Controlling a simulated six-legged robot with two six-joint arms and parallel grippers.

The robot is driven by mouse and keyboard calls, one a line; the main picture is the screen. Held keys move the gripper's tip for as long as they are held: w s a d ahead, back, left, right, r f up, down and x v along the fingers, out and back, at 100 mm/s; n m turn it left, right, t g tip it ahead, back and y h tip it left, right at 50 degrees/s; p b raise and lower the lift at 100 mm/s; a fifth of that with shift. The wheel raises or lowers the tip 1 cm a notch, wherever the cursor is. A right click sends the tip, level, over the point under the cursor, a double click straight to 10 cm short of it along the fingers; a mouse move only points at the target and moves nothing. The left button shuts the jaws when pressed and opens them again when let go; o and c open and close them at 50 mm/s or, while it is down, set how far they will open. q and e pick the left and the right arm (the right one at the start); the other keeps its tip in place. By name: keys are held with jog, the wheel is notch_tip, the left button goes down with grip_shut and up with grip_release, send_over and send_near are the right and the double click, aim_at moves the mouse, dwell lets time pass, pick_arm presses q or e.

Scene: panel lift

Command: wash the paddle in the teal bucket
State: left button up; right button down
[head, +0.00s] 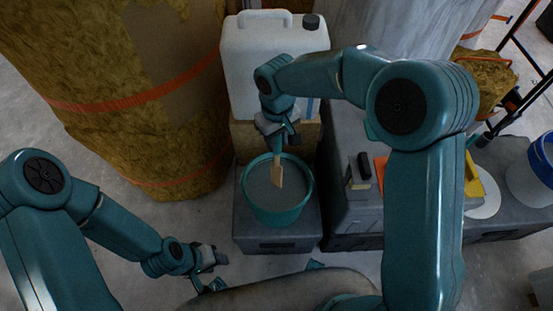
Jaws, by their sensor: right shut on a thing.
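The teal bucket (278,217) stands on a grey block in the middle of the head view, with a grey surface of contents inside. My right gripper (277,147) is above the bucket's back rim, shut on the paddle (276,174). The paddle is pale wood and points down over the bucket's opening; its lower end reaches the grey surface, and I cannot tell how deep it goes. Its upper part is hidden by the gripper. My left gripper (219,258) is low at the left, in front of the bucket and apart from it; its fingers are too small to read.
A white jerrycan (268,65) stands behind the bucket. Strapped insulation rolls (140,80) crowd the left. A grey case (345,205) is to the right, with a dark-handled tool (360,170) on it. A white and blue bucket (530,175) is at the far right.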

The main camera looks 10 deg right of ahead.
jog(key=shift+f+b, duration=0.5)
jog(key=shift+f, duration=0.15)
jog(key=shift+r+p, duration=0.6)
jog(key=shift+r, duration=0.1)
jog(key=shift+f+b, duration=0.45)
jog(key=shift+f, duration=0.25)
jog(key=shift+r+p, duration=0.3)
jog(key=shift+r, duration=0.05)
notch_tip(320, 180, up, 10)
jog(key=p, duration=0.7)
jog(key=shift+p, duration=0.3)
jog(key=shift+f, duration=0.1)
dwell(0.6)
